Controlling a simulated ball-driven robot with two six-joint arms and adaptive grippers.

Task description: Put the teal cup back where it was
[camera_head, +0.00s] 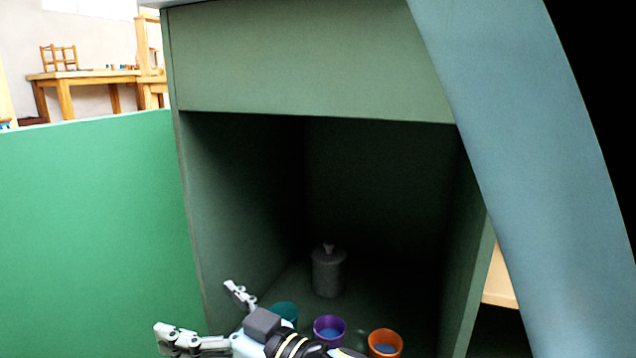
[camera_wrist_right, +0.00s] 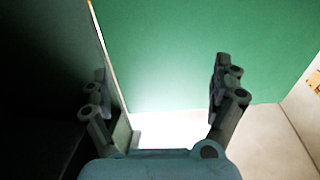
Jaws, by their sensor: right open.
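The teal cup (camera_head: 286,311) stands at the front left of the dark green cabinet's floor, partly hidden behind my right gripper. My right gripper (camera_head: 198,308) is open and empty, at the cabinet's left front edge, with its fingers pointing left. In the right wrist view its two fingers (camera_wrist_right: 158,90) are spread with nothing between them. The teal cup does not show in that view. My left gripper is not in view.
A purple cup (camera_head: 329,329) and an orange cup (camera_head: 385,343) stand to the right of the teal cup. A grey lidded jar (camera_head: 327,272) stands behind them. The green panel (camera_head: 90,230) is left of the opening. A wooden table (camera_head: 85,78) stands far back.

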